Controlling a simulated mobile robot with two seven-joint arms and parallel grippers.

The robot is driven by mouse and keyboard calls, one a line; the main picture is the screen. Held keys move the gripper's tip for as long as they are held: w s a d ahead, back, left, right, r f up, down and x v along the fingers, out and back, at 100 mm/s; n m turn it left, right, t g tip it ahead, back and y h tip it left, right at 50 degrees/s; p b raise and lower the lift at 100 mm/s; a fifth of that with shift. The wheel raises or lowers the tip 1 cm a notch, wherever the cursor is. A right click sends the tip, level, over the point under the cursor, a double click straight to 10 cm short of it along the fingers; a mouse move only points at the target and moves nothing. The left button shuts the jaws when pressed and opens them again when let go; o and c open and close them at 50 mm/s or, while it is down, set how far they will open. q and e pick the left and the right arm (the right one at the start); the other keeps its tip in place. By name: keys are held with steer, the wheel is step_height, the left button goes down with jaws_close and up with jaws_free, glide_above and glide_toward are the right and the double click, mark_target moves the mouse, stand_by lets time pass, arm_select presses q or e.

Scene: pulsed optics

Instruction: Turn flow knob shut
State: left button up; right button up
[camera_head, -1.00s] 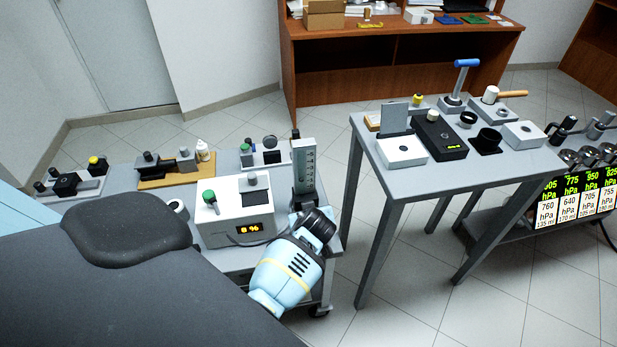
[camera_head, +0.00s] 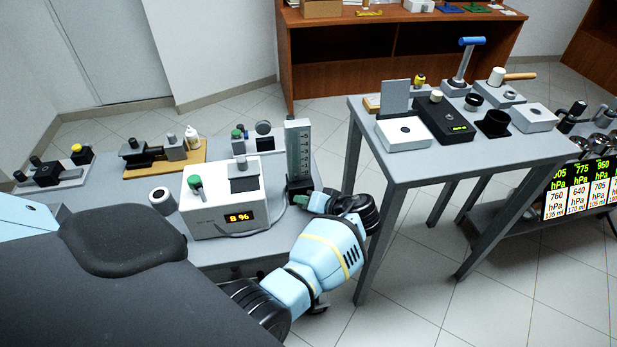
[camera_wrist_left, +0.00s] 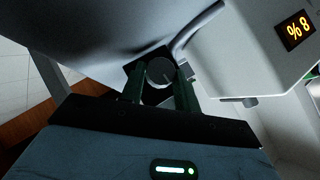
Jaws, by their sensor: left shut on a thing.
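The flow meter (camera_head: 298,150) is an upright grey scaled column on a black base (camera_head: 299,184), at the right edge of the left table. Its round grey flow knob (camera_wrist_left: 160,70) has a pointer line and shows in the left wrist view; in the head view my gripper hides it. My left gripper (camera_head: 303,200) reaches the base from the right front. In the left wrist view its two dark green fingers (camera_wrist_left: 161,80) are shut on the knob, one on each side. My right gripper is not in view.
A white box (camera_head: 205,217) with a green knob and a lit display stands left of the meter, with a grey cable (camera_head: 262,234) along its front. A second table (camera_head: 402,172) with several instruments stands to the right, close to my left arm.

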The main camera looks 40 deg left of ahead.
arm_select(q)
steer(key=shift+y+b, duration=0.3)
steer(key=shift+b, duration=0.05)
stand_by(0.3)
steer(key=o, duration=1)
steer(key=shift+c, duration=0.2)
steer(key=shift+f, duration=0.1)
